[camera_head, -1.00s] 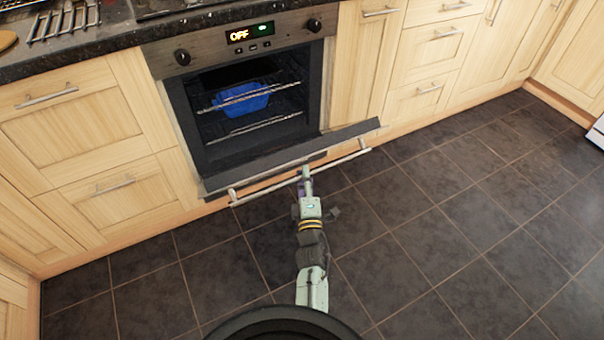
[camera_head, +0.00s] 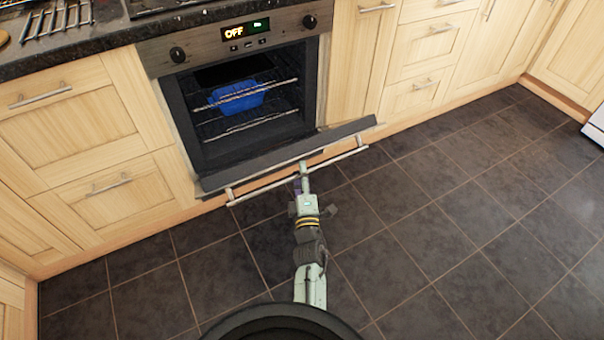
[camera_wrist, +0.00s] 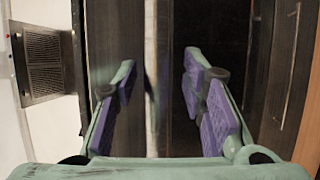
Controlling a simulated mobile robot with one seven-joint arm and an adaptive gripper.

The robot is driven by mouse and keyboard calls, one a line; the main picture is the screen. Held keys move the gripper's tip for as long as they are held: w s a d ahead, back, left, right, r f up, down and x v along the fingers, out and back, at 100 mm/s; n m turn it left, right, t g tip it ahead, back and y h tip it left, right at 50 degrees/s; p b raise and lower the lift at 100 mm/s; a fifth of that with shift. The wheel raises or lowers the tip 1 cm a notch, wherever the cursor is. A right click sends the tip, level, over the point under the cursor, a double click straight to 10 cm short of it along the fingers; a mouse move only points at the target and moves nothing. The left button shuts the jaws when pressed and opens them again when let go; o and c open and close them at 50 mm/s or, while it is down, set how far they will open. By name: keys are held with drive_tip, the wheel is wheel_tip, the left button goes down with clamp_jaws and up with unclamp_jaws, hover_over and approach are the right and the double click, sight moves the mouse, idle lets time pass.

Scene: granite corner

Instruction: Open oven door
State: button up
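The oven (camera_head: 249,50) is built in under the counter. Its door (camera_head: 215,182) is swung down and far open, showing the dark cavity with wire racks and a blue dish (camera_head: 238,97) inside. The door's metal handle bar (camera_head: 258,187) runs along its outer edge. My gripper (camera_head: 304,172) is at the middle of the handle, low in front of the oven. In the wrist view my gripper (camera_wrist: 158,68) has its purple-padded fingers spread apart, with a pale bar (camera_wrist: 151,75), apparently the handle, between them. Contact with the bar cannot be told.
Wooden cabinets and drawers (camera_head: 85,115) flank the oven on both sides. The dark tiled floor (camera_head: 440,220) in front is clear. A white object (camera_head: 596,124) stands at the right edge. A metal rack (camera_head: 58,20) lies on the counter (camera_head: 100,38).

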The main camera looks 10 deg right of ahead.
sight(302, 150)
wheel_tip(302, 150, up, 7)
drive_tip(key=shift+w+a+f, duration=0.1)
drive_tip(key=shift+a, duration=0.05)
drive_tip(key=shift+o, duration=0.7)
drive_tip(key=shift+r, duration=0.7)
drive_tip(key=shift+d+r, duration=0.2)
drive_tip(key=shift+r, duration=0.8)
drive_tip(key=shift+c, duration=0.7)
drive_tip(key=shift+c, duration=0.4)
